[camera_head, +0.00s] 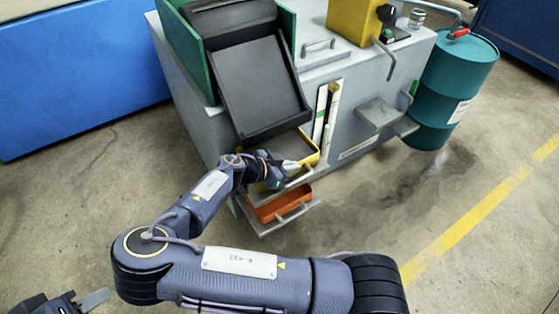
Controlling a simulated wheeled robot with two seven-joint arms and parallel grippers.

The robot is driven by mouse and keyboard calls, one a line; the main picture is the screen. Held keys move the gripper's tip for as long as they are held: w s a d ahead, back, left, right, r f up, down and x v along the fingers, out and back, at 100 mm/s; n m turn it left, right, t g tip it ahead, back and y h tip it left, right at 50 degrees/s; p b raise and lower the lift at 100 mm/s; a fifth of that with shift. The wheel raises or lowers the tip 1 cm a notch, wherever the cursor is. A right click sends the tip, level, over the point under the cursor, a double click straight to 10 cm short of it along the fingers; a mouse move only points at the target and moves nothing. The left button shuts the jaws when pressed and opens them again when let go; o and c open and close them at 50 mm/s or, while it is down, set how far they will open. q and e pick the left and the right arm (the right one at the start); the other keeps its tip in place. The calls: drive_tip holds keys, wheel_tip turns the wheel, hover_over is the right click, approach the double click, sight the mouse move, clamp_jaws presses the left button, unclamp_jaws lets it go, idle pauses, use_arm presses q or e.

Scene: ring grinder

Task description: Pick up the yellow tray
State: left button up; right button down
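The yellow tray (308,150) sits at the front of the grey machine, below the dark sloping chute. Its right end and part of its rim show; my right gripper and arm cover much of the rest. My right gripper (290,168) is at the near side of the tray, over its front edge. Whether its fingers are closed on the tray is too small to tell. My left gripper (92,301) is low at the bottom left edge, partly cut off, far from the tray. Its opening cannot be made out.
An orange tray (278,204) sits on a lower shelf just below the yellow one. The grey machine (345,115) carries a black chute (262,88). A teal drum (448,92) stands to its right. A blue cabinet (75,75) is at left. The floor in front is clear.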

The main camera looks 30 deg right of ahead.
drive_tip(key=shift+r, duration=0.15)
drive_tip(key=shift+s+r+p, duration=0.15)
drive_tip(key=shift+r+p, duration=0.3)
drive_tip(key=shift+r, duration=0.15)
wheel_tip(320, 180, up, 6)
drive_tip(key=p, duration=0.2)
drive_tip(key=s+d+p, duration=0.1)
drive_tip(key=s+p, duration=0.1)
drive_tip(key=s, duration=1.7)
drive_tip(key=shift+s+d+f, duration=0.2)
drive_tip(key=shift+s+d, duration=0.05)
drive_tip(key=shift+s, duration=0.05)
